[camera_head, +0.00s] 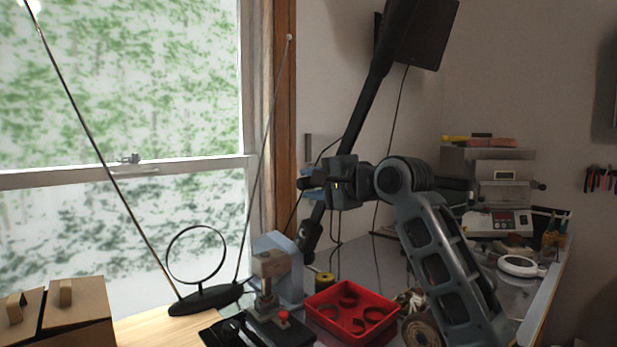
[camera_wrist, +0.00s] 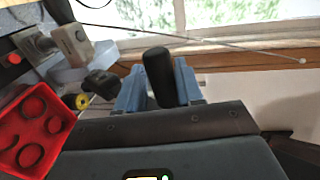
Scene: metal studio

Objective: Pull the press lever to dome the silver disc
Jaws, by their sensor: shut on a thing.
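The small press (camera_head: 283,268) with a pale blue-grey frame and a beige block stands on the bench in the head view. It also shows at the upper left of the wrist view (camera_wrist: 72,42). My gripper (camera_head: 312,183) is above and a little right of the press. In the wrist view its blue fingers (camera_wrist: 158,85) are shut on a black rounded grip (camera_wrist: 158,72), which looks like the lever handle. Its link to the press is hidden. A second dark knob (camera_wrist: 102,83) lies nearer the press. I cannot make out the silver disc.
A red tray (camera_head: 378,316) with several rings sits right of the press. A black ring stand (camera_head: 205,299) with thin rods stands to the left by the window. Wooden boxes (camera_head: 82,318) are at lower left. A grey machine (camera_head: 490,185) stands at the back right.

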